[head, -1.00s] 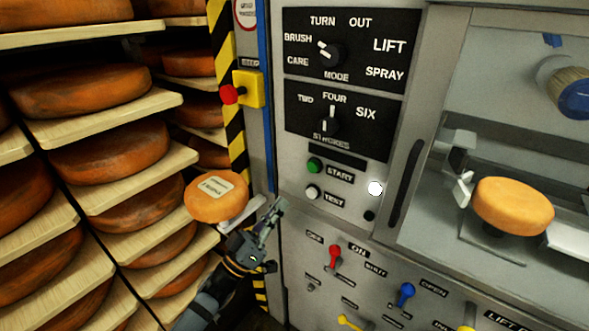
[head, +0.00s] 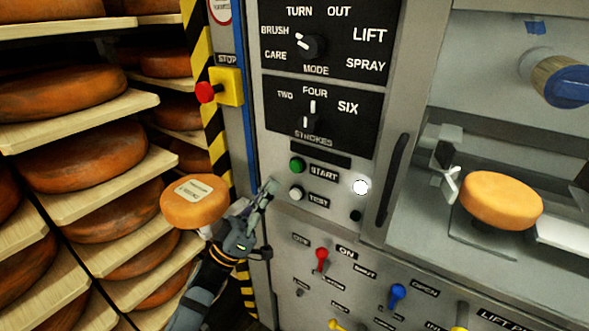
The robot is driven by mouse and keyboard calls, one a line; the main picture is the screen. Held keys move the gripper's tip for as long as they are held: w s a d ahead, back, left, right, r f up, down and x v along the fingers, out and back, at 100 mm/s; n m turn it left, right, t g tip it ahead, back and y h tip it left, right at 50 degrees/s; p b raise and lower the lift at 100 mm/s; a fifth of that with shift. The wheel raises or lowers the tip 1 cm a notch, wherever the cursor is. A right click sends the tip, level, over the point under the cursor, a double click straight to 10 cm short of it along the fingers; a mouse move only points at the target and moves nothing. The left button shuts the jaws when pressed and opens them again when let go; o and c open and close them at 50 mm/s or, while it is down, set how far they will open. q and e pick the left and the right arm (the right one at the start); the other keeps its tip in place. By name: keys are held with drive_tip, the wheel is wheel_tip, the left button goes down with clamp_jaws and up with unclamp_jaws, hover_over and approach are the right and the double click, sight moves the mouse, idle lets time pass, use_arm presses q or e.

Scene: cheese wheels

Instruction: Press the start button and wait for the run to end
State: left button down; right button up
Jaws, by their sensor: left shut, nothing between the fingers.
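The green start button (head: 297,164) sits on the grey machine panel, left of its START label. The white test button (head: 296,193) is just below it. My left gripper (head: 268,190) is shut and empty, its fingertips pointing up, a little below and left of the two buttons. I cannot tell whether it touches the panel. The mode knob (head: 311,45) and the strokes knob (head: 308,116) are above the buttons. A round white light (head: 361,187) glows to the right. An orange cheese wheel (head: 500,200) rests in the machine's bay. My right gripper is not seen.
A red stop button (head: 206,92) on a yellow box is at the panel's left. A labelled cheese wheel (head: 195,201) sits close to my left arm. Shelves of cheese wheels (head: 90,155) fill the left. Red (head: 322,255) and blue (head: 397,292) levers are on the lower panel.

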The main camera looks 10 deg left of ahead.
sight(296, 167)
use_arm(q)
drive_tip(key=shift+w+d+p, duration=0.1)
drive_tip(key=shift+w+d, duration=0.2)
drive_tip(key=shift+w, duration=0.5)
drive_tip(key=shift+w+d+p, duration=0.15)
drive_tip(key=shift+w+d, duration=0.15)
drive_tip(key=shift+w, duration=0.55)
drive_tip(key=shift+w+d+p, duration=0.1)
drive_tip(key=shift+w+d, duration=0.2)
drive_tip(key=shift+w, duration=0.5)
drive_tip(key=shift+w+d+p, duration=0.15)
drive_tip(key=shift+w+p, duration=0.2)
drive_tip(key=shift+w, duration=0.05)
